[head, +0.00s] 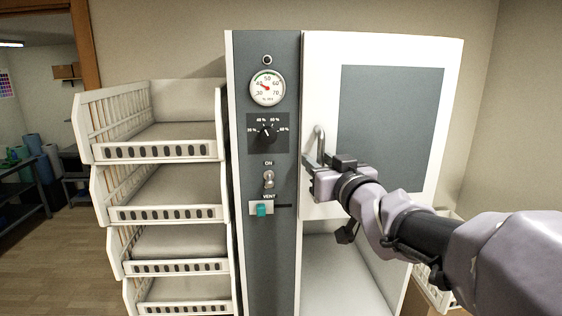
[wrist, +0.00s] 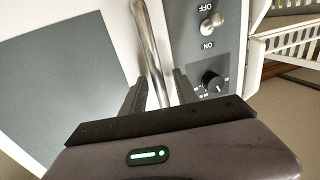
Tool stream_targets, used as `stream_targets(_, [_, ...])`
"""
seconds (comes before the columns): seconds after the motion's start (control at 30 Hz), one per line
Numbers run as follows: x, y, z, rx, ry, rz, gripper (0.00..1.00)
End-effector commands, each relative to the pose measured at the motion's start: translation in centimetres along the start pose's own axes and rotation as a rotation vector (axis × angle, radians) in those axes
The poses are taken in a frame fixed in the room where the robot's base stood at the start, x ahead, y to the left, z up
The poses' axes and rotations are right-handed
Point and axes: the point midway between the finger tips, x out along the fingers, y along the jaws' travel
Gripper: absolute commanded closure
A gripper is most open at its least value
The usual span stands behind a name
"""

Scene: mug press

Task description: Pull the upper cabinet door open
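The upper cabinet door (head: 320,75) is white with a large grey panel (head: 392,115); it looks closed against the grey control column. Its upright metal handle (head: 319,140) is near the door's left edge. The handle also shows in the wrist view (wrist: 152,45), running down between my fingers. My gripper (head: 312,168) is at the handle's lower part. In the wrist view my gripper (wrist: 160,82) has one finger on each side of the handle, with a visible gap on the right side. The handle's lower end is hidden by my gripper.
The control column (head: 270,235) carries a gauge (head: 267,87), a dial (head: 266,132), an ON switch (head: 268,179) and a teal VENT slider (head: 262,209). An open lower compartment (head: 340,270) is below the door. Stacked white baskets (head: 165,150) stand close on the left.

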Motion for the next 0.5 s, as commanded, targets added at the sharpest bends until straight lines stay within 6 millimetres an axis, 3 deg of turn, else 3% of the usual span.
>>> stream_targets(0.03, [-0.01, 0.0, 0.0, 0.0, 0.0, 0.0, 0.7])
stream_targets(0.2, [-0.03, 0.0, 0.0, 0.0, 0.0, 0.0, 1.0])
stream_targets(0.5, [-0.04, 0.0, 0.01, 0.0, 0.0, 0.0, 1.0])
